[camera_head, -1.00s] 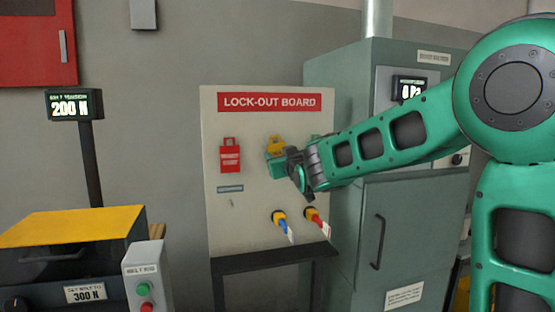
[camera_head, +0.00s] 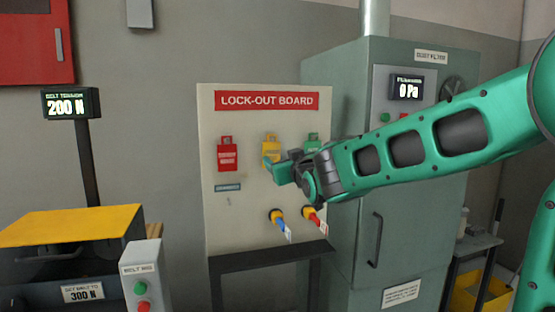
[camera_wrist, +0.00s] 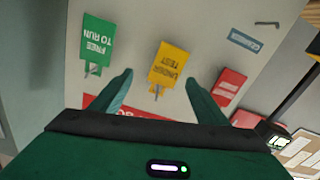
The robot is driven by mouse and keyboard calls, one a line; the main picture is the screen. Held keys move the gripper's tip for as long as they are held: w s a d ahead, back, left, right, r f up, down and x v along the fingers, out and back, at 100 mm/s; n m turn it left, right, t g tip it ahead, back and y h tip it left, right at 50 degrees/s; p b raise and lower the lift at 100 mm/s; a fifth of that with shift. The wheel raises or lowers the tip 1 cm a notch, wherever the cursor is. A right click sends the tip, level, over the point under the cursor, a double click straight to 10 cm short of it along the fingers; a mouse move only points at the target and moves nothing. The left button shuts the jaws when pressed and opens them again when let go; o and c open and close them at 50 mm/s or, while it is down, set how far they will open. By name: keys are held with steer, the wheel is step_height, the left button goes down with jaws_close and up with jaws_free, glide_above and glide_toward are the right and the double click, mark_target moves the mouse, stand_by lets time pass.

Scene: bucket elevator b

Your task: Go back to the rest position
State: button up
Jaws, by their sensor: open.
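My gripper (camera_head: 270,162) is in front of the lock-out board (camera_head: 215,110), near the yellow tag, in the head view. In the wrist view the two fingers of my gripper (camera_wrist: 158,88) are spread apart with nothing between them. The yellow tag (camera_wrist: 168,65) hangs on the board beyond the fingers, and in the head view (camera_head: 271,143) its lower part is close to the gripper. The green tag (camera_wrist: 98,42), reading "FREE TO RUN", hangs on one side of it and the red tag (camera_wrist: 228,86) on the other. I cannot tell whether the gripper touches the board.

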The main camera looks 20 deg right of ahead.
steer(key=s+d+f+m+g+h, duration=0.25)
steer(key=s+d+f+g, duration=0.25)
steer(key=s+d+f, duration=0.5)
steer(key=s+d+f+m+g+h, duration=0.1)
steer(key=s+d+f+m+g, duration=0.2)
steer(key=s+d+f+g, duration=0.5)
steer(key=s+f+m+g+y, duration=0.1)
steer(key=s+f, duration=0.2)
steer(key=s, duration=0.6)
steer(key=s+a+f+m+g+y, duration=0.1)
steer(key=s+f+g, duration=0.1)
steer(key=s, duration=0.7)
steer(key=s+a+f+m+g+y, duration=0.1)
steer(key=s+f, duration=0.3)
steer(key=s, duration=0.6)
steer(key=shift+f+g+y, duration=0.2)
steer(key=shift+g+y, duration=0.15)
steer(key=shift+g, duration=0.15)
steer(key=shift+w+f, duration=0.25)
steer(key=shift+w, duration=0.4)
